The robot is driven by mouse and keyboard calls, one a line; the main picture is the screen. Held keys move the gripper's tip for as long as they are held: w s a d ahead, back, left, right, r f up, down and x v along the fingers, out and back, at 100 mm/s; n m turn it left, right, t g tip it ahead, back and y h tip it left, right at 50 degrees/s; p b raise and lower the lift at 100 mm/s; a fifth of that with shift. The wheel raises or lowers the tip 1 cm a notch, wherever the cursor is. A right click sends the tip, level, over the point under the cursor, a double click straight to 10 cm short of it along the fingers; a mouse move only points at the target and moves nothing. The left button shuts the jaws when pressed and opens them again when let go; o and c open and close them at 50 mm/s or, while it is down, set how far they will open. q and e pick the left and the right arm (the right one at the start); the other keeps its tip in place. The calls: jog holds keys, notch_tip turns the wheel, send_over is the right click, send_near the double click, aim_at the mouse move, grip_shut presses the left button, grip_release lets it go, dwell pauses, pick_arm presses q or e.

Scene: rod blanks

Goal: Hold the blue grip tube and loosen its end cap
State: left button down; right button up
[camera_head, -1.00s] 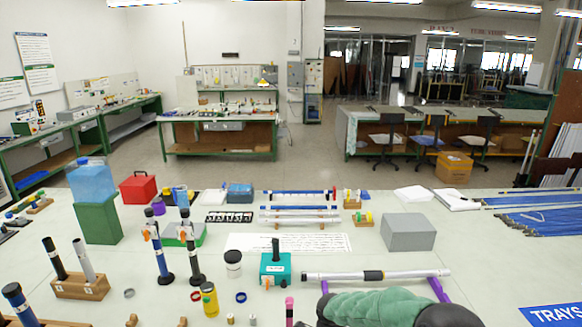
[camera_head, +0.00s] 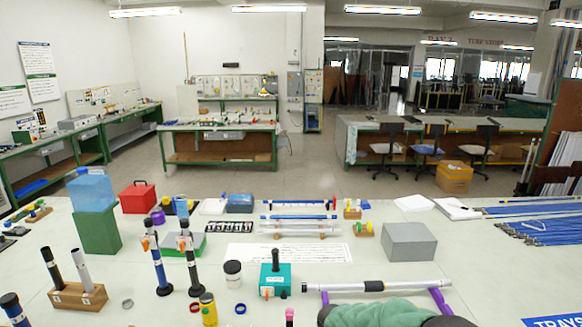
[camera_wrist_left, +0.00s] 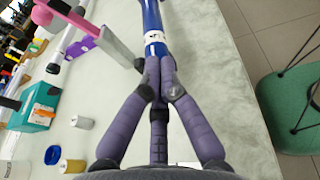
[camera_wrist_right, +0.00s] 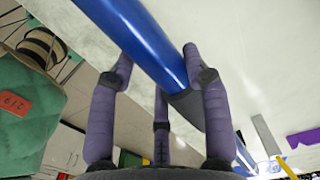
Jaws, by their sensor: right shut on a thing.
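In the right wrist view a blue tube (camera_wrist_right: 160,45) with a dark end (camera_wrist_right: 187,103) runs diagonally between the fingers of my right gripper (camera_wrist_right: 158,57). The right gripper is shut on it, just short of the dark end. In the left wrist view a blue tube (camera_wrist_left: 152,14) with a white band (camera_wrist_left: 154,37) reaches the fingertips of my left gripper (camera_wrist_left: 159,62). The left fingers lie close together at the tube's near end; whether they grip it is unclear, as they hide that end. Neither gripper shows in the head view.
A pale rod with a black band (camera_head: 374,286) rests on purple supports (camera_head: 440,300). A teal box (camera_head: 276,279), yellow jar (camera_head: 208,312) and standing blue-and-black tube (camera_head: 160,268) are on the pale table. The left wrist view shows a green chair (camera_wrist_left: 291,110) beyond the edge.

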pick_arm(q)
jog(key=shift+w+f, duration=0.1)
jog(key=shift+f, duration=0.05)
jog(key=shift+w, duration=0.4)
dwell(0.6)
jog(key=shift+w+a, duration=0.1)
jog(key=shift+w, duration=0.35)
jog(key=shift+r, duration=0.2)
dwell(0.4)
jog(key=shift+f+v, duration=0.15)
jog(key=shift+v, duration=0.8)
jog(key=shift+f+v, duration=0.15)
jog(key=shift+v, duration=0.85)
jog(key=shift+f+v, duration=0.2)
jog(key=shift+v, duration=0.75)
jog(key=shift+w+a, duration=0.15)
jog(key=shift+a, duration=0.05)
